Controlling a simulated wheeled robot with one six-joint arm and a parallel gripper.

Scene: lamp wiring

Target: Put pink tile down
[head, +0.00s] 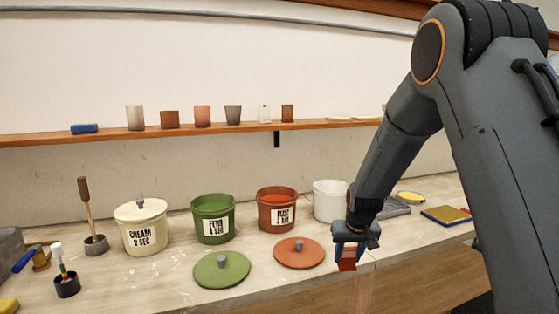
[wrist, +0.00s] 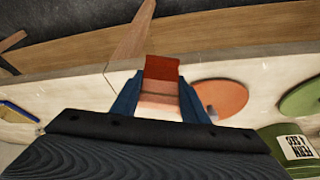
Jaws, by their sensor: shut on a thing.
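The tile (head: 347,261) is held by my gripper (head: 352,245) near the front edge of the workbench, right of the orange-red lid. In the wrist view the tile (wrist: 162,70) is red at its far end and paler pink between the fingers. My gripper (wrist: 160,100) is shut on it, with one blue finger on each side. The red end hangs downward in the head view. I cannot tell how high the tile is above the bench.
An orange-red lid (head: 299,253) and a green lid (head: 221,270) lie on the bench. Behind them stand a cream bucket (head: 143,232), a green bucket (head: 213,225), a red bucket (head: 277,212) and a white bucket (head: 329,202). A yellow-topped pad (head: 446,215) lies at right.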

